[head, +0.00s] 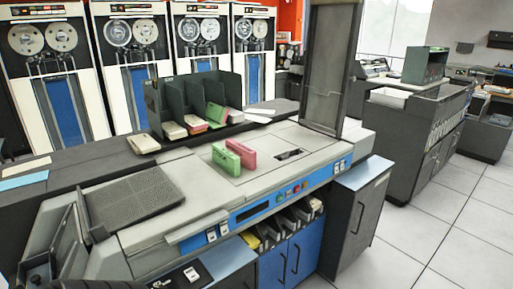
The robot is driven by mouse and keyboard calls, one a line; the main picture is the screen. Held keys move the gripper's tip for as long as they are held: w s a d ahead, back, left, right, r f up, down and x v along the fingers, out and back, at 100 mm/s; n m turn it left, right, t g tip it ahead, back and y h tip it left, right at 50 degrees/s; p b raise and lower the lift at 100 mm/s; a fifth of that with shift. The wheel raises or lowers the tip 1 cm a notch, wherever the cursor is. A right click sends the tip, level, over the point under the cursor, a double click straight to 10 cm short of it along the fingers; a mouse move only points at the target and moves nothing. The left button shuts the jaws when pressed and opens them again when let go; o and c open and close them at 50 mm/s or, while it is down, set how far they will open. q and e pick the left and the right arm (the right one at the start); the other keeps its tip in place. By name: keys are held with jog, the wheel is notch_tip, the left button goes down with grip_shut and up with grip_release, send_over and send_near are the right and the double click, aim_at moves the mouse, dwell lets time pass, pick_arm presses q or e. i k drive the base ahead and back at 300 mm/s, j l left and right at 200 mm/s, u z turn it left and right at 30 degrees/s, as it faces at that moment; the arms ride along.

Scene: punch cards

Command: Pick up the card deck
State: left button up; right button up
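A green card deck (226,160) stands on edge on the light grey top of the card machine (190,165), near the middle of the head view. A pink card deck (241,153) stands on edge close behind it to the right. I cannot tell whether the two touch. More decks lie at the dark sorting rack behind: a cream one (173,131), a pink one (194,125) and a green one (215,113). Another cream deck (143,144) lies left of the rack. Neither of my grippers is in view.
The dark green rack (205,90) has upright dividers. A tall grey panel (328,70) rises at the machine's back right. A ribbed dark tray (135,196) is on the left. Blue cabinets (290,262) are below the front edge. White floor (440,225) is open at right.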

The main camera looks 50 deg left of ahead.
aim_at(248, 156)
jog(key=i, duration=1.45)
jog(key=i+z, duration=0.4)
jog(key=i+j+z, duration=0.25)
jog(key=z, duration=0.2)
jog(key=i+z, duration=0.1)
jog(key=z, duration=4.6)
